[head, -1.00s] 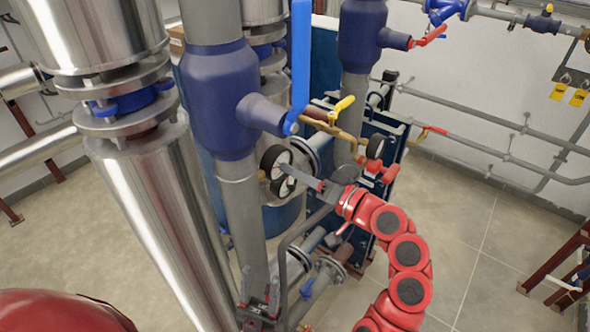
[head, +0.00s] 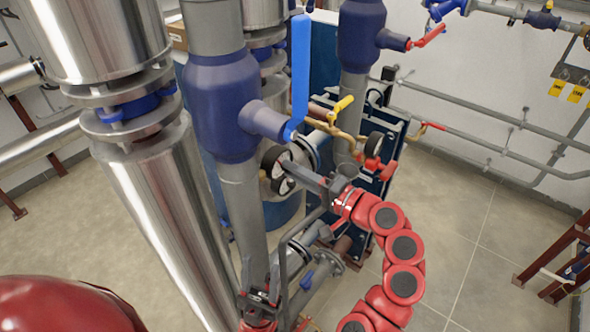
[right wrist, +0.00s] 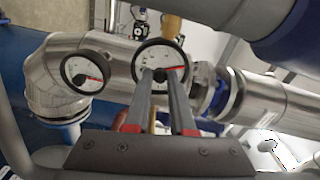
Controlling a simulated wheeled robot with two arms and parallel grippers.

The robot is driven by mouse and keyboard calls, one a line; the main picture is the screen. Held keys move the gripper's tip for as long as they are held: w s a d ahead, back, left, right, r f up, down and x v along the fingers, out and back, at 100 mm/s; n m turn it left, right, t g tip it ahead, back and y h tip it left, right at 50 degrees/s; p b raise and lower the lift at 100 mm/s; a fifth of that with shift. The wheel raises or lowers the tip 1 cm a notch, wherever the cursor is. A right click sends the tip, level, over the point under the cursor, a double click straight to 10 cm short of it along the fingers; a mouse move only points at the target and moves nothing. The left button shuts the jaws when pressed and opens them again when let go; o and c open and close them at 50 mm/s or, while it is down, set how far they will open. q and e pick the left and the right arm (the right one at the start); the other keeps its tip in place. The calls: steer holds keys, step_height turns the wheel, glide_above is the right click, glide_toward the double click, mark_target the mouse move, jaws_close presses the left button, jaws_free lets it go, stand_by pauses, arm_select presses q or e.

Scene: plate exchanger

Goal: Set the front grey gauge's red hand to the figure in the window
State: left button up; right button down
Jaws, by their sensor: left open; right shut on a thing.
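In the right wrist view, a round white-faced gauge (right wrist: 168,53) with a dark rim and a red hand stands in the middle. My right gripper (right wrist: 160,75) is shut on the small black knob at its centre; the fingers hide the lower face. A second similar gauge (right wrist: 82,74) is to its left, its red hand pointing right and slightly down. In the head view the gauge pair is mostly edge-on, the upper one (head: 272,160) beside my right gripper (head: 287,166). My left gripper (head: 262,296) is open, low in front of the grey pipe. No figure or window is readable.
A thick grey pipe with a blue valve body (head: 225,105) and blue lever (head: 301,75) stands left of the gauges. A yellow-handled valve (head: 341,108) and another gauge (head: 373,145) are to the right. Open floor (head: 450,215) lies at the right.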

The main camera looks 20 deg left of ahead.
stand_by(0.4)
steer(key=c, duration=0.8)
jaws_free()
steer(key=shift+o, duration=0.2)
steer(key=b+v, duration=0.3)
steer(key=v, duration=1.4)
steer(key=shift+d, duration=0.25)
